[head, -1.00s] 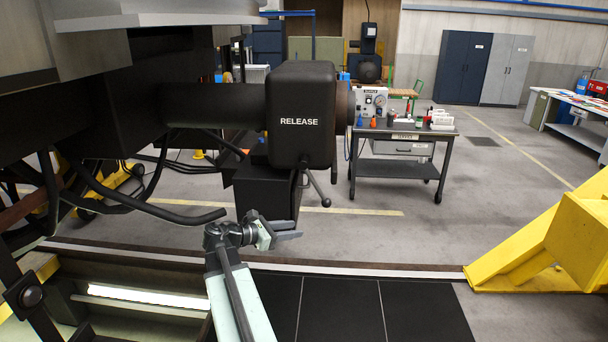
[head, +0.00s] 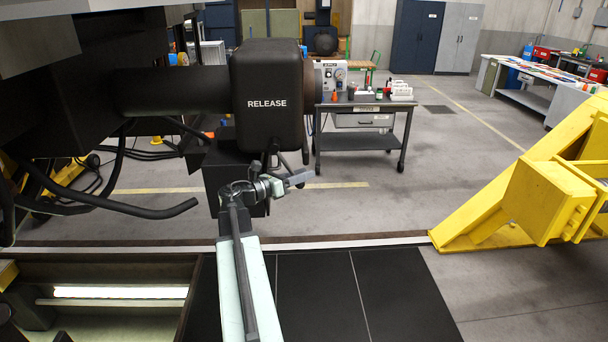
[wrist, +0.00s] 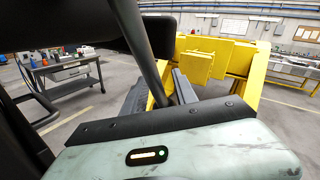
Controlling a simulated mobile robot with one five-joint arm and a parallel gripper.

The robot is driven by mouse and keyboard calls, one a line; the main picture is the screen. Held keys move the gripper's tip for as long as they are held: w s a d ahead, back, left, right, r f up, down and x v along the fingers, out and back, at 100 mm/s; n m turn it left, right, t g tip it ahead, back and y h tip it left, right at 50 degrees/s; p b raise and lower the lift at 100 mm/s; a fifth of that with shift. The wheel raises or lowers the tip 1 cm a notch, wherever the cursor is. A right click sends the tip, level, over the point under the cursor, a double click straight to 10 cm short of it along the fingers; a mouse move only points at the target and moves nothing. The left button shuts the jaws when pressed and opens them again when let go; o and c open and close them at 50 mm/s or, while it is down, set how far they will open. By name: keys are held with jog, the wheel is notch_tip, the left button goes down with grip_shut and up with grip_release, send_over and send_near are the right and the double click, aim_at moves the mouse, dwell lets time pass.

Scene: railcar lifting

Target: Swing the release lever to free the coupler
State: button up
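The black coupler head (head: 267,95) marked RELEASE sits at the left-centre of the head view. My gripper (head: 299,179) is just below the coupler, at the lever's lower part. In the wrist view the dark lever rod (wrist: 143,55) slants down from the upper left toward the space between my two grey fingers (wrist: 162,82). The fingers stand apart. I cannot tell whether either touches the rod.
A yellow steel frame (head: 545,195) stands at the right. A dark cart (head: 362,142) with tools is behind the coupler. A black bent bar (head: 110,207) and hoses hang at the left. A lit pit (head: 120,292) lies at lower left, beside dark floor plates (head: 320,300).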

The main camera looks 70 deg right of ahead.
jog(key=shift+s, duration=0.1)
jog(key=shift+c, duration=0.3)
grip_shut()
jog(key=shift+d, duration=0.1)
dwell(1.0)
